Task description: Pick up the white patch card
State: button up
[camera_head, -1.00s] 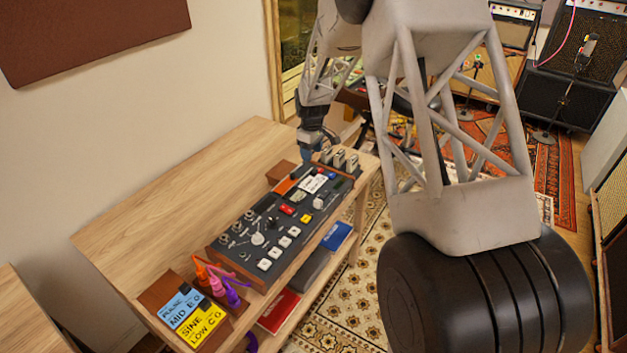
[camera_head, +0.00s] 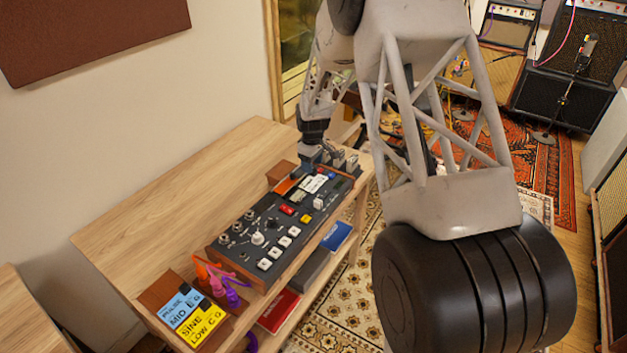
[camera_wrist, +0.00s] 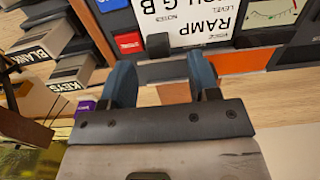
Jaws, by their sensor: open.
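The white patch card (camera_head: 313,183) lies on the far part of the dark control panel. In the wrist view the white card (camera_wrist: 186,22) shows upside-down black lettering, including "RAMP" and "NOTES", and its top is cut off by the picture edge. My gripper (camera_wrist: 160,65) is open, with two blue fingers spread apart and nothing between them. The fingertips are at the card's near edge in the picture; I cannot tell if they touch it. In the head view my gripper (camera_head: 308,153) is low over the panel's far end.
Small blocks labelled BLANK (camera_wrist: 45,40) and KEYS (camera_wrist: 73,73) stand close left of my fingers. A red button (camera_wrist: 128,42), an orange strip (camera_wrist: 240,60) and a meter (camera_wrist: 272,13) surround the card.

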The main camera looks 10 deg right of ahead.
jog(key=shift+f, duration=1.2)
jog(key=c, duration=1)
jog(key=shift+r, duration=0.1)
jog(key=shift+r, duration=0.7)
notch_tip(320, 180, up, 2)
jog(key=shift+r, duration=0.1)
jog(key=s, duration=1)
jog(key=s+r, duration=0.1)
jog(key=s, duration=0.5)
jog(key=shift+r, duration=0.1)
